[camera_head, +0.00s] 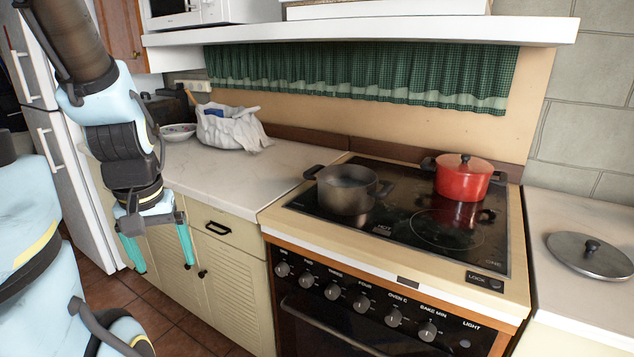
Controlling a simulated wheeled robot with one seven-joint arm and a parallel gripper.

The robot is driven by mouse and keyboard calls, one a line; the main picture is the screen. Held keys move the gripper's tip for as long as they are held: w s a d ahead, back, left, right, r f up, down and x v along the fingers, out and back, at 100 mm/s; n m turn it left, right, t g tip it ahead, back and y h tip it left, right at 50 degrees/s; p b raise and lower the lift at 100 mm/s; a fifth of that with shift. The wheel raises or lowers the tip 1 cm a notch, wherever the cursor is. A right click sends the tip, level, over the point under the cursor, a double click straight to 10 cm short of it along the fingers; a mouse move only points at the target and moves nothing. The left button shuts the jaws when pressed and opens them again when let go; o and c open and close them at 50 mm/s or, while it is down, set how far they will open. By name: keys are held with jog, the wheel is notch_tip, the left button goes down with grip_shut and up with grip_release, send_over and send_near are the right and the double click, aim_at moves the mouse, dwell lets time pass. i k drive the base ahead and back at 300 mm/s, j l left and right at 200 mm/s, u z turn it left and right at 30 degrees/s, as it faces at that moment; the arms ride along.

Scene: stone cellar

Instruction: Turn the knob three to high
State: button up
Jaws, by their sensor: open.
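The stove's black front panel (376,311) carries a row of grey knobs with white labels. Knob three (332,291), under the label that reads "THREE", is third from the left. Its pointer is too small to read, so I cannot tell its setting. My gripper (165,268) hangs at the left, in front of the cream cabinets, with its two teal fingers apart and pointing down. It is empty and well to the left of the knobs, touching none of them.
A dark grey pot (346,192) and a red lidded pot (464,178) stand on the black cooktop (410,241). The oven handle (325,331) runs below the knobs. A loose lid (590,257) lies on the right counter. A white bag (230,129) sits on the left counter.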

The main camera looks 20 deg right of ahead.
aim_at(333, 291)
jog(key=z, duration=0.95)
